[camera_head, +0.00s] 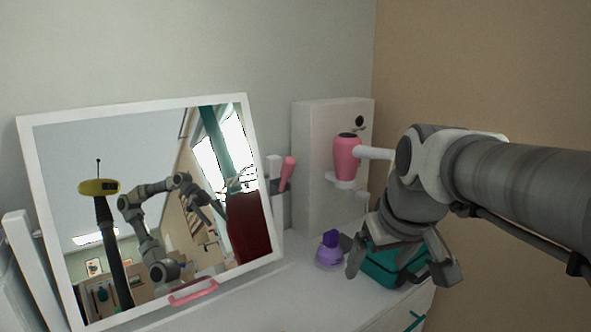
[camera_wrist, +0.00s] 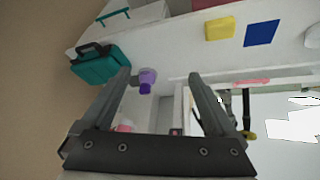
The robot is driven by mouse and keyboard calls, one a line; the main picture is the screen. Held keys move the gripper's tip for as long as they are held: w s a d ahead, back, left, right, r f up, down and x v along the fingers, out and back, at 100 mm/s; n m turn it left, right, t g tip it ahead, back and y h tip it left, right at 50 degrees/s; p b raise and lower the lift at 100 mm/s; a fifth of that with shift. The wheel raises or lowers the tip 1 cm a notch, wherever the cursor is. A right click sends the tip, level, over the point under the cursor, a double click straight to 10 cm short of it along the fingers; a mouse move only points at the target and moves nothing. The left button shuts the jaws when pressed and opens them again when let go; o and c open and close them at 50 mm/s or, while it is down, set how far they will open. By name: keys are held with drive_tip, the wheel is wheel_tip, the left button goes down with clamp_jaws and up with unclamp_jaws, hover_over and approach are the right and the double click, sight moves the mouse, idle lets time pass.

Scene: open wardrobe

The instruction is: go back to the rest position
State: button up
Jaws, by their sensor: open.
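My gripper (camera_head: 402,270) hangs from my arm at the right in the head view, fingers pointing down, open and with nothing between them. It stands in front of the teal case (camera_head: 385,262), which it partly hides. In the wrist view both fingers of my gripper (camera_wrist: 160,78) are spread apart. The teal case (camera_wrist: 99,66) lies beyond the left finger there, and a purple bottle (camera_wrist: 146,80) shows between the fingertips, farther off. I cannot tell the exact gap from the fingers to the case.
The purple bottle (camera_head: 329,250) stands on the white top (camera_head: 290,300), left of my gripper. A tilted white-framed mirror (camera_head: 252,116) with a pink handle (camera_head: 193,293) is at the left. A pink dryer-like object (camera_head: 347,158) sits on a white unit (camera_head: 312,180) behind. The wrist view shows a yellow block (camera_wrist: 220,28) and blue square (camera_wrist: 262,33).

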drive_tip(key=s+d+f+m, duration=0.15)
drive_tip(key=s+f, duration=0.35)
drive_tip(key=s, duration=0.7)
wheel_tip(320, 180, up, 15)
drive_tip(key=m+p, duration=0.1)
drive_tip(key=p, duration=1.4)
drive_tip(key=shift+s+a, duration=0.2)
drive_tip(key=shift+s, duration=0.2)
drive_tip(key=shift+f, duration=0.15)
